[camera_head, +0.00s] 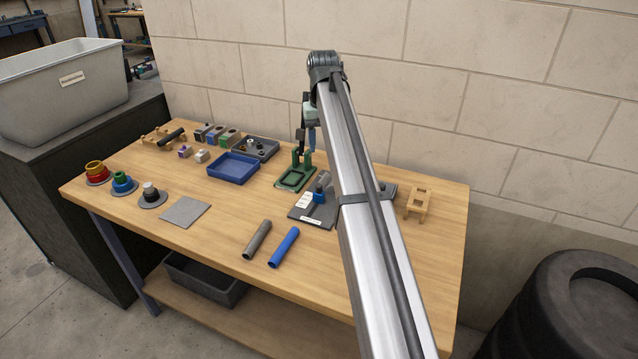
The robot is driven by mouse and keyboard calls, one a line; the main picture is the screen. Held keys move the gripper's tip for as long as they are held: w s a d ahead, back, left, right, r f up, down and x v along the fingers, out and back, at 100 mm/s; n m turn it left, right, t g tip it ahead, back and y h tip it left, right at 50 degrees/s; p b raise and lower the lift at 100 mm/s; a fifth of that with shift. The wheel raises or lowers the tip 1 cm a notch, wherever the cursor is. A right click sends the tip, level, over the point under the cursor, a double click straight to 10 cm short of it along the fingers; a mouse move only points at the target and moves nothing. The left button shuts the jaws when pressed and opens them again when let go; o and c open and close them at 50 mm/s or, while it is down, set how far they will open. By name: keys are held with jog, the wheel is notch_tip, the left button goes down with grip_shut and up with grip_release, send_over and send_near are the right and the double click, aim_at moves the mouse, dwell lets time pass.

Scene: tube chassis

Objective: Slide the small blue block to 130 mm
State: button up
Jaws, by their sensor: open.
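The small blue block (319,197) sits on a dark grey slide base (298,214) with white labels, near the middle of the table. My arm crosses over the base and hides part of it; a dark end of it seems to show on the arm's right side. The labels are too small to read, so I cannot tell the block's position in millimetres. My gripper (302,148) is open and points down, behind the block and slightly left of it in the picture. It appears to be above or behind the green stand, apart from the block.
A green stand (294,178) is just behind the slide base. A blue tray (233,168) and a grey parts tray (260,148) lie left. Grey (257,239) and blue (284,247) tubes lie in front. A wooden stand (418,201) is right. The front right table is clear.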

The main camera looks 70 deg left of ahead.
aim_at(319, 186)
jog(key=f, duration=0.9)
jog(key=s+f, duration=0.1)
jog(key=f, duration=0.3)
jog(key=shift+f, duration=0.35)
grip_shut()
jog(key=shift+s, duration=0.1)
